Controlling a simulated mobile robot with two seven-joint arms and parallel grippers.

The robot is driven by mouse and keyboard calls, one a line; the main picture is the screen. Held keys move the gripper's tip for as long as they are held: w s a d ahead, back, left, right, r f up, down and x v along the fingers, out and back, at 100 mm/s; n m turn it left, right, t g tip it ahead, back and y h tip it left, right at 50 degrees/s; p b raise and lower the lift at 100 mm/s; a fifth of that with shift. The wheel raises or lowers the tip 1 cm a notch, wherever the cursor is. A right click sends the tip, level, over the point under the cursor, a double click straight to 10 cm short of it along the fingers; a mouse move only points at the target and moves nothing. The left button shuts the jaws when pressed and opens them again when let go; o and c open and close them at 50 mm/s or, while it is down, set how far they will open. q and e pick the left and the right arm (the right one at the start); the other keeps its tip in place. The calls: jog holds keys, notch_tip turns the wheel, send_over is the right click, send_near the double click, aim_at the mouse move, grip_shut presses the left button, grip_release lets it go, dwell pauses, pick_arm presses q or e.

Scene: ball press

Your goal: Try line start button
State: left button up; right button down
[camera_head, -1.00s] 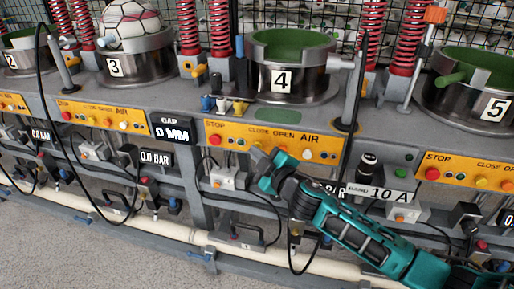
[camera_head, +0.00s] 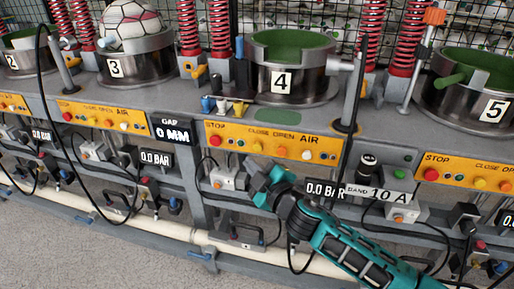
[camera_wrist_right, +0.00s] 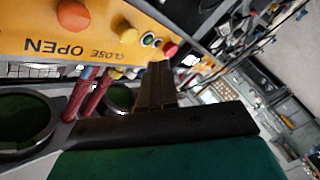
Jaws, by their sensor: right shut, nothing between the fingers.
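My right gripper (camera_head: 258,168) is shut and empty, just below the orange button panel (camera_head: 225,141) of station 4. No contact with a button can be made out. The panel carries STOP, CLOSE, OPEN and AIR labels with a red button (camera_head: 215,140), an orange button (camera_head: 257,147) and a white button (camera_head: 307,154). In the right wrist view the shut fingers (camera_wrist_right: 157,75) reach up near the upside-down panel (camera_wrist_right: 30,25). No button is readably labelled line start; a small green button (camera_head: 399,174) sits right of the black knob (camera_head: 368,162). My left gripper is out of view.
Steel cups numbered 3 (camera_head: 115,68), 4 (camera_head: 282,84) and 5 (camera_head: 493,110) stand on the grey bench. A ball (camera_head: 130,20) sits in cup 3. Black cables (camera_head: 85,190) hang in front at the left. A pale pipe (camera_head: 150,228) runs below.

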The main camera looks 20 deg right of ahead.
jog(key=shift+s+a, duration=0.6)
jog(key=shift+s, duration=0.3)
